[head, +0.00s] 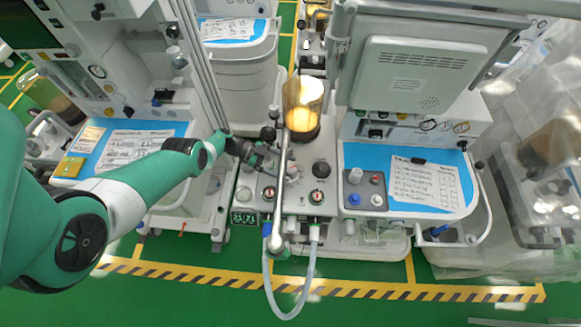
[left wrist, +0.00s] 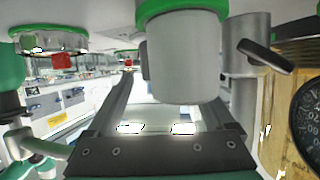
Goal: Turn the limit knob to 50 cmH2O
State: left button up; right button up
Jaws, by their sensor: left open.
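My left gripper (head: 279,170) reaches in from the left over the top panel of the middle cart, close to a grey knob (head: 293,172) that I take to be the limit knob. The arm and gripper partly cover it. In the left wrist view, a thick grey cylinder with a green band (left wrist: 186,58) stands between the two fingers of my open left gripper (left wrist: 178,88). I cannot tell whether the fingers touch it. The knob's scale and pointer are too small to read. My right gripper is not in view.
A black round gauge (head: 320,170) sits right of the knob, and more round fittings line the panel's front edge. An amber canister (head: 303,105) stands behind. A pale hose (head: 290,312) loops down in front. A blue tray top (head: 425,185) with a paper lies to the right.

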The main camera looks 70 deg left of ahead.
pick_arm(q)
jog(key=p+v, duration=0.1)
jog(key=v, duration=0.8)
jog(key=shift+s+a+r, duration=0.1)
jog(key=shift+s+r, duration=0.05)
jog(key=shift+r, duration=0.05)
